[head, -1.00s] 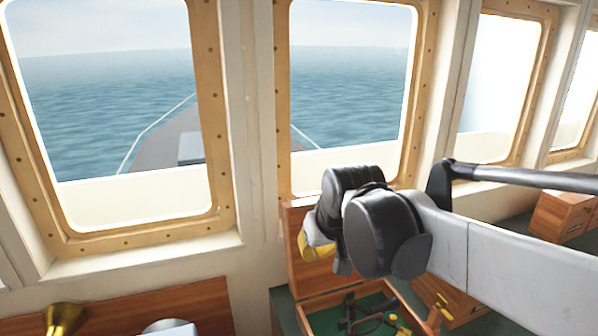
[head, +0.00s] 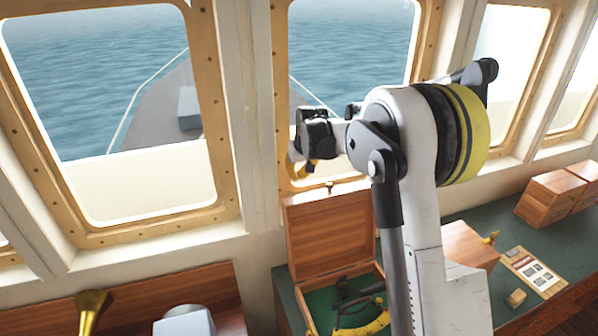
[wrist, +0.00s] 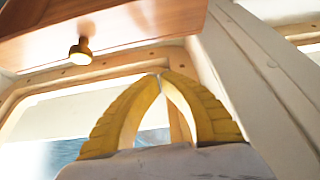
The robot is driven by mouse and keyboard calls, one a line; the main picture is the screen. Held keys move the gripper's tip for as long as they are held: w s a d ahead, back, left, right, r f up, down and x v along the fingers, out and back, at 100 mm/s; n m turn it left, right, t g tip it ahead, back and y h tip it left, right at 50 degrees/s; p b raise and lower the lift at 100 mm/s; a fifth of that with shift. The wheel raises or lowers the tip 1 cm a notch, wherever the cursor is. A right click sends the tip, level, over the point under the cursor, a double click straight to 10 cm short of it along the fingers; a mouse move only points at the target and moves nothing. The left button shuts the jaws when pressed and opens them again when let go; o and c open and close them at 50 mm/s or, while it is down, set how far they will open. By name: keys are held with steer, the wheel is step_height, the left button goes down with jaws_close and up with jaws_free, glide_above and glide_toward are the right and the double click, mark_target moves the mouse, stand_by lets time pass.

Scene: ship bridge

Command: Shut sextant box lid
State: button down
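The wooden sextant box (head: 298,300) stands on the green counter with its lid (head: 335,235) raised, leaning back towards the window wall. The sextant (head: 355,315) lies inside on green lining, partly hidden by my arm. A small knob (head: 330,186) sits at the lid's top edge. My gripper (head: 308,172) is above and slightly left of the lid's top, in front of the window. In the wrist view, its yellow fingertips (wrist: 162,80) meet with nothing between them. A wooden panel (wrist: 130,20) with a brass knob (wrist: 80,51), apparently the lid, shows above and left, apart from the fingers.
Wooden boxes (head: 548,197) stand at the right of the counter, near a printed card (head: 533,270) and a small wooden block (head: 516,298). A brass object (head: 92,308) is at the lower left. Window frames (head: 225,120) rise close behind the gripper.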

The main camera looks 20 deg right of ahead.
steer(key=f, duration=0.2)
steer(key=s+f+p, duration=0.1)
steer(key=f, duration=0.1)
steer(key=shift+f, duration=0.4)
steer(key=shift+s+r, duration=0.1)
steer(key=shift+s, duration=0.2)
